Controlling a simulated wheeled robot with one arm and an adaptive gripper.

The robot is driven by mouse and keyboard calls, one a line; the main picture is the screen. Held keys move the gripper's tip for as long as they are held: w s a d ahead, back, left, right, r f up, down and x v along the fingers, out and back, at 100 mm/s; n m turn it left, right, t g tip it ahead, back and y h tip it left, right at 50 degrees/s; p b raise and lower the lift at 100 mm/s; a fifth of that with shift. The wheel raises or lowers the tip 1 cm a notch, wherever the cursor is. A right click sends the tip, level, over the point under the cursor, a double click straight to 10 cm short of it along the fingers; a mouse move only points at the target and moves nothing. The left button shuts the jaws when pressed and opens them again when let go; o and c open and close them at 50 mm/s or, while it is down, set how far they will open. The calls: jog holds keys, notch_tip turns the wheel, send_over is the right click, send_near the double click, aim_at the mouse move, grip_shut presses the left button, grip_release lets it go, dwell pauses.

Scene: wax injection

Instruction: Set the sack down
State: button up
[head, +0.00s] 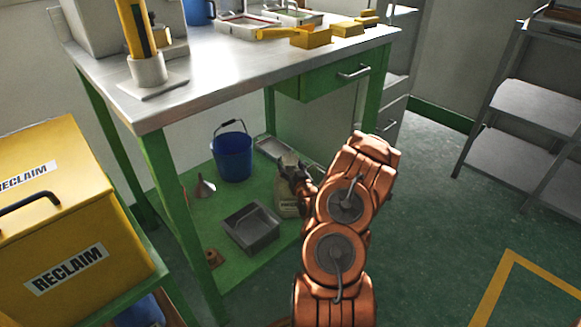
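A small beige sack (288,207) with dark print low on its front is under the workbench, over the right part of the green lower shelf (255,262). It looks upright. My gripper (291,176), dark and at the end of my orange arm, is at the sack's upper part and covers some of it. The sack's top shows above the fingers and its lower body below them. The gap between the fingers is hidden. I cannot tell whether the sack's base touches the shelf.
A blue bucket (232,157), a grey metal box (251,229), a funnel (204,187) and a flat tray (273,148) are on the lower shelf. The steel bench top (230,75) and a green drawer (335,78) are above. A yellow RECLAIM bin (85,220) stands left.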

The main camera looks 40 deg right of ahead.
jog(key=shift+r, duration=0.15)
jog(key=shift+s+a, duration=0.1)
jog(key=shift+s, duration=0.2)
jog(key=p+v, duration=0.3)
jog(key=v, duration=0.8)
jog(key=w+a+f+n+g+y, duration=0.1)
jog(key=w+a+n+g+y, duration=0.35)
jog(key=a, duration=0.35)
jog(key=s+a+r+n+g+y, duration=0.1)
jog(key=s+a+r+g, duration=0.15)
jog(key=a+g, duration=0.35)
jog(key=s+a+r+g, duration=0.3)
jog(key=s+a+r, duration=0.3)
jog(key=s+a, duration=0.2)
jog(key=s+a+r+g+y, duration=0.1)
jog(key=s+a+r+g, duration=0.2)
jog(key=s, duration=0.9)
jog(key=s+a+r+g+y, duration=0.1)
jog(key=s+a+r+g, duration=0.2)
jog(key=s+a+r, duration=0.6)
jog(key=s+a, duration=0.1)
jog(key=a, duration=0.4)
jog(key=shift+s+r+g, duration=0.25)
jog(key=shift+s+g, duration=0.1)
jog(key=shift+s, duration=0.05)
jog(key=shift+m, duration=0.25)
